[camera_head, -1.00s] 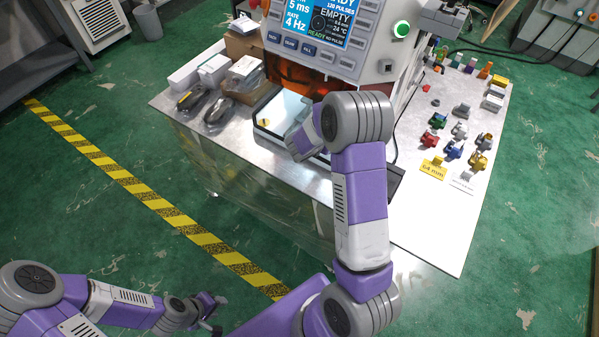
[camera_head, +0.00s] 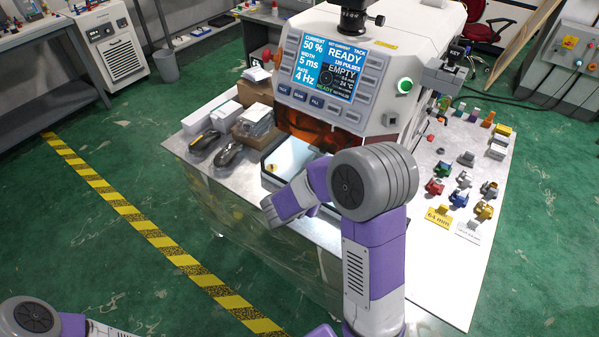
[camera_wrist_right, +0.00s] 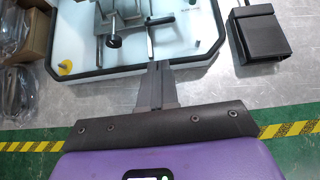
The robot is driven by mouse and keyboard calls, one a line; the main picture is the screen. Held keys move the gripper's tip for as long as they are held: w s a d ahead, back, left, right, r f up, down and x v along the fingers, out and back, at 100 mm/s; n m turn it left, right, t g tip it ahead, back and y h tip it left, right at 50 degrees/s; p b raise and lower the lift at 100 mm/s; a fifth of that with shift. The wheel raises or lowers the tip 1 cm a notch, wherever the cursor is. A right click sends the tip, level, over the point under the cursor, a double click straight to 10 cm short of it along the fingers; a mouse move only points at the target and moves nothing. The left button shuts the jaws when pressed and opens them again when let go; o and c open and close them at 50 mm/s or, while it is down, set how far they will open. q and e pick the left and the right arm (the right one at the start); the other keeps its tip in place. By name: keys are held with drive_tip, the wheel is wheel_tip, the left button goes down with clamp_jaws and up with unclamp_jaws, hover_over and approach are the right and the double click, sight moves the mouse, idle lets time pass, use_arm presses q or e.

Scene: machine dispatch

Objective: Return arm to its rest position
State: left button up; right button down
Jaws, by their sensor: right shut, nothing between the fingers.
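My right arm (camera_head: 375,262) reaches up from the bottom of the head view, with its purple-and-grey wrist (camera_head: 287,203) bent left over the front of the machine. Its fingers are not clear there. In the right wrist view my right gripper (camera_wrist_right: 157,72) is shut and empty, at the near edge of a white tray (camera_wrist_right: 105,68) that carries a metal fixture (camera_wrist_right: 112,38). I cannot tell whether it touches the tray. My left arm (camera_head: 40,320) shows only at the bottom left corner; its gripper is out of the picture.
The machine (camera_head: 345,85) with its lit screen stands on the metal table (camera_head: 440,275). Small coloured parts lie to its right, boxes (camera_head: 210,120) to its left. A black pedal (camera_wrist_right: 262,38) lies right of the tray. Green floor with a yellow-black stripe (camera_head: 150,232) is open at left.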

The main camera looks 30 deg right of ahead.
drive_tip(key=s+a+f+m+g+y, duration=0.1)
drive_tip(key=s+a+f+m+y, duration=0.5)
drive_tip(key=a+f+m, duration=0.6)
drive_tip(key=s+a+f+m+g+y, duration=0.2)
drive_tip(key=s+a+f+m+y, duration=0.5)
drive_tip(key=s+a+f+m, duration=0.4)
drive_tip(key=a+f+m, duration=0.1)
drive_tip(key=m, duration=0.1)
drive_tip(key=shift+m+g+y, duration=0.3)
drive_tip(key=shift+a+f, duration=0.1)
